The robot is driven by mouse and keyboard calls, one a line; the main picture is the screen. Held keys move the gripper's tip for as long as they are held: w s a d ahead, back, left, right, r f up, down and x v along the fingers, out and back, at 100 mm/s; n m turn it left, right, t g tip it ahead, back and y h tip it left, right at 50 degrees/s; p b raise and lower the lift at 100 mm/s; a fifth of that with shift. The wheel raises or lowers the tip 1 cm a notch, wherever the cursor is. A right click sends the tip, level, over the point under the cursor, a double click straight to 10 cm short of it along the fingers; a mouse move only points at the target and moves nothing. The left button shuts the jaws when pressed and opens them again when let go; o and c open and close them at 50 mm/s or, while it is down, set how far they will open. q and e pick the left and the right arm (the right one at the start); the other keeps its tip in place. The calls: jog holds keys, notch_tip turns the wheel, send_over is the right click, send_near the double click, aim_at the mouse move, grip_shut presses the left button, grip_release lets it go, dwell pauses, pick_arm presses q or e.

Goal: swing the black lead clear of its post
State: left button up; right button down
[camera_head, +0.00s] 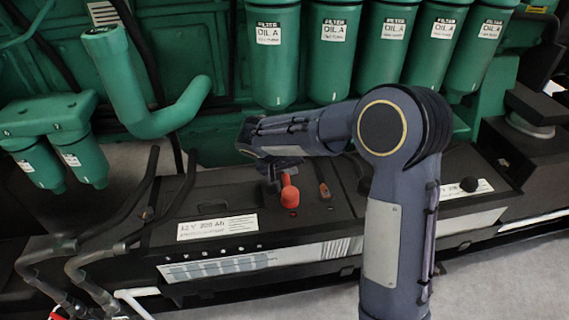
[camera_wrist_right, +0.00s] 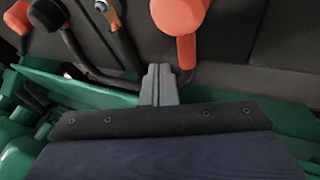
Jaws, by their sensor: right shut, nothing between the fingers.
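My right gripper (camera_head: 273,187) points down over the battery (camera_head: 217,228), just left of a red-capped lead end (camera_head: 289,194). In the right wrist view its fingers (camera_wrist_right: 160,84) are shut with nothing between them, close to the red cap (camera_wrist_right: 181,18). A black lead (camera_wrist_right: 72,42) with a rounded black end (camera_wrist_right: 47,14) shows at the upper left of that view, apart from the fingers. In the head view a dark rounded piece (camera_head: 364,186) is partly hidden by my arm; I cannot tell if it is that end. My left gripper is not in view.
Green oil filters (camera_head: 330,65) hang behind the battery. A thick green pipe (camera_head: 150,110) bends down at the left, above dark bent hoses (camera_head: 135,215). Grey floor (camera_head: 490,265) is clear in front.

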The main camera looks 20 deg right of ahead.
aim_at(323, 176)
jog(key=x, duration=0.4)
jog(key=shift+s, duration=0.1)
jog(key=shift+s+d, duration=0.15)
jog(key=shift+d, duration=0.45)
jog(key=shift+s+d, duration=0.2)
jog(key=shift+d, duration=0.45)
jog(key=shift+s+d+f, duration=0.1)
jog(key=shift+s+d, duration=0.05)
jog(key=shift+d, duration=0.4)
jog(key=d+n+b, duration=0.1)
jog(key=s+d+n+t+b, duration=0.1)
jog(key=d+y+b, duration=0.1)
jog(key=b, duration=0.1)
jog(key=shift+s+d+f+n, duration=0.15)
jog(key=shift+s+f+n, duration=0.1)
jog(key=shift+n, duration=0.15)
jog(key=shift+d+r, duration=0.1)
jog(key=shift+d, duration=0.1)
jog(key=shift+r, duration=0.15)
